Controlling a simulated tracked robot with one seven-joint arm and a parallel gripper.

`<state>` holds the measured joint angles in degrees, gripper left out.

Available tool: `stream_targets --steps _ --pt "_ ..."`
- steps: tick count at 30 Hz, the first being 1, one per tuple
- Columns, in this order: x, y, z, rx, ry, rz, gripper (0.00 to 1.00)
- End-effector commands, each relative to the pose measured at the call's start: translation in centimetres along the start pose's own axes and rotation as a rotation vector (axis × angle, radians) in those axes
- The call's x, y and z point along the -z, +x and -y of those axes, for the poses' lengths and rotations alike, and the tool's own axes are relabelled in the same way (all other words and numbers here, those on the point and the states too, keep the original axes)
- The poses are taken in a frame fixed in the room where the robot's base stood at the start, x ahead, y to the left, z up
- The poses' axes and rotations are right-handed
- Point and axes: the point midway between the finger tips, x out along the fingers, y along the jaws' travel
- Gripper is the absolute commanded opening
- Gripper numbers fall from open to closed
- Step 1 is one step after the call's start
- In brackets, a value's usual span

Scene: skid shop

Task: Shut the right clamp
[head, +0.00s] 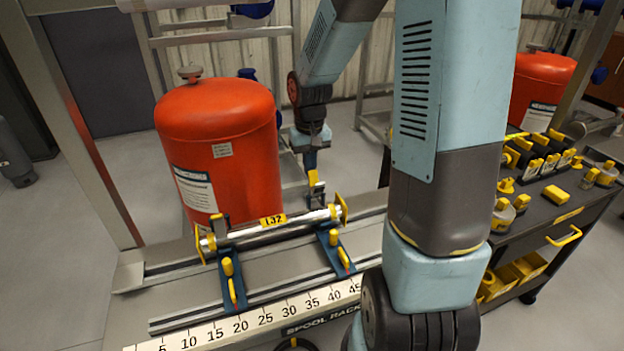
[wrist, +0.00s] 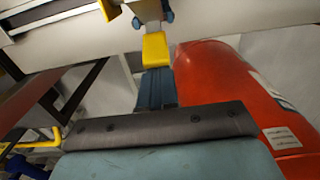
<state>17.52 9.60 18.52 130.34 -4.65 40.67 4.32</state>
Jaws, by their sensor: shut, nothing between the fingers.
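The right clamp (head: 335,250) is a blue bracket on the rack with yellow parts at the front. A grey piece with a yellow tip (head: 313,178) stands upright behind the pipe at this clamp. My gripper (head: 310,168) is shut and empty, just above and behind that yellow tip. In the wrist view my dark blue fingers (wrist: 156,76) end at a yellow block (wrist: 155,48); I cannot tell whether they touch. The silver pipe (head: 272,231), tagged 132, lies across both clamps.
A red tank (head: 220,150) stands close behind the rack, left of my gripper; it is near in the wrist view (wrist: 225,90) too. A numbered scale (head: 250,318) runs along the rack's front. A dark cart (head: 545,215) with yellow items stands at the right.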

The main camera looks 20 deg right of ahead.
Motion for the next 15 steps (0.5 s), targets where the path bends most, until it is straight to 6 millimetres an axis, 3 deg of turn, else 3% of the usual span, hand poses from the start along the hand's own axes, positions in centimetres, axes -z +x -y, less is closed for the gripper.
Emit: stream_targets --steps 15 --pt "-2.0 0.0 0.0 -0.001 -0.001 0.001 0.0"
